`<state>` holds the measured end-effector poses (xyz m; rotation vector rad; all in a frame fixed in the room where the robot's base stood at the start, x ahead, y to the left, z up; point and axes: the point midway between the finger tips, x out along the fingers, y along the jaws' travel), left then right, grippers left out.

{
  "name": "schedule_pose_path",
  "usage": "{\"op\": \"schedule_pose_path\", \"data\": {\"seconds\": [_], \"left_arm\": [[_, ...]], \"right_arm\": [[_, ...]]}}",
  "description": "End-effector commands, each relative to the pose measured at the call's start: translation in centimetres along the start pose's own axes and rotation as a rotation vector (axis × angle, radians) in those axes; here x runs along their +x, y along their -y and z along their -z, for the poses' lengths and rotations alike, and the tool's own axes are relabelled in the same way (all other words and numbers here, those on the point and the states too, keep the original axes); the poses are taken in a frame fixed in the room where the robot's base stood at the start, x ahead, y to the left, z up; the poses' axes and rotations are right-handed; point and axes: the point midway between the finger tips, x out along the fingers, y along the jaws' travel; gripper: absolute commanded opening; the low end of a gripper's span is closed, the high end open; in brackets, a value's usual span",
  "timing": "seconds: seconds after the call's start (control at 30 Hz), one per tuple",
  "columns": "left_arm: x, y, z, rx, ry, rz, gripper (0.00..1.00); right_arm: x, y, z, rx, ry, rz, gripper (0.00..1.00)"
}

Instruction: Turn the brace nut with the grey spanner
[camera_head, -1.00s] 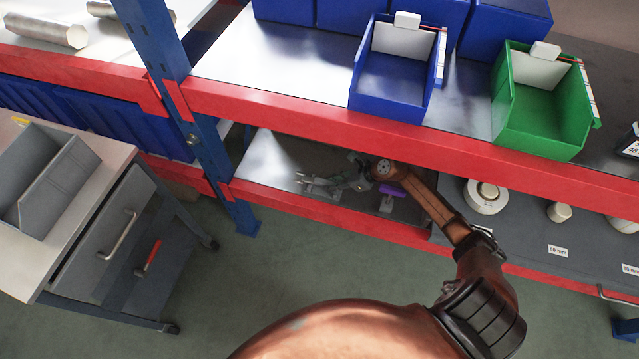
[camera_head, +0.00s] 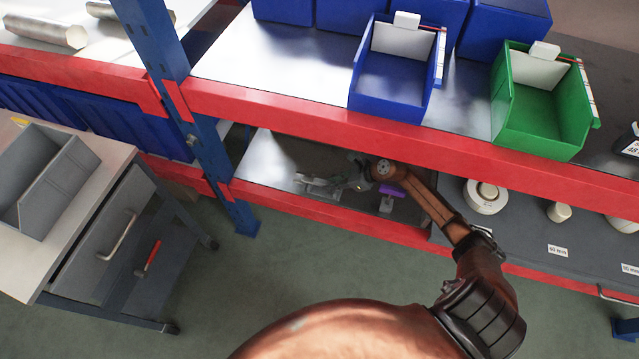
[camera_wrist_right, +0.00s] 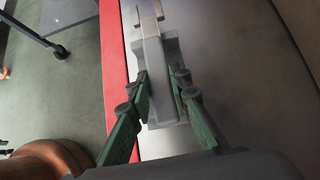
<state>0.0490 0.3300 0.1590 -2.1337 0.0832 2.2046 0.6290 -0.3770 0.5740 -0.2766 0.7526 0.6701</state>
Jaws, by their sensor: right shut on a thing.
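My right gripper (camera_head: 342,186) reaches into the lower shelf bay, low above its grey board. In the right wrist view, its green fingers (camera_wrist_right: 162,88) are shut on the grey spanner (camera_wrist_right: 153,52). The spanner's forked end (camera_wrist_right: 148,18) points away from the gripper, up in that picture, near the red shelf edge. In the head view the pale grey shape (camera_head: 315,188) left of the gripper is too small to tell apart clearly. I cannot make out the brace nut in either view. My left gripper is not in view.
A purple piece (camera_head: 392,190) is close to the right of my gripper. The red front beam (camera_head: 300,207) runs below it and another red beam (camera_head: 330,125) above, leaving a narrow opening. White rolls (camera_head: 486,196) stand farther right. A grey cart (camera_head: 100,225) stands at left.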

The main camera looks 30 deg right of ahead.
Motion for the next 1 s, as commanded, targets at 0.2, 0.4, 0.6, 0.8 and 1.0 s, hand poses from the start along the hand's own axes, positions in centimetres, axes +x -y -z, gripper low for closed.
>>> {"op": "schedule_pose_path", "data": {"seconds": [0.2, 0.4, 0.6, 0.8, 1.0], "left_arm": [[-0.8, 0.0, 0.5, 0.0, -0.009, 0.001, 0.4], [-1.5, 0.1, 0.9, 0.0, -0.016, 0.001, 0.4], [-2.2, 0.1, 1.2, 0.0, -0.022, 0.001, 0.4], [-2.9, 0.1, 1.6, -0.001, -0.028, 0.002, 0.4], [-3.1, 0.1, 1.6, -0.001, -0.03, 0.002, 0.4]], "right_arm": [[-0.9, 0.1, -1.0, -0.002, 0.002, 0.002, 0.0], [-1.7, 0.1, -1.8, -0.003, 0.002, 0.002, 0.0], [-2.6, 0.1, -2.6, -0.002, 0.002, 0.002, 0.0], [-3.4, 0.1, -3.4, -0.002, 0.003, 0.002, 0.0], [-3.6, 0.0, -3.6, 0.0, 0.002, 0.001, 0.0]]}}
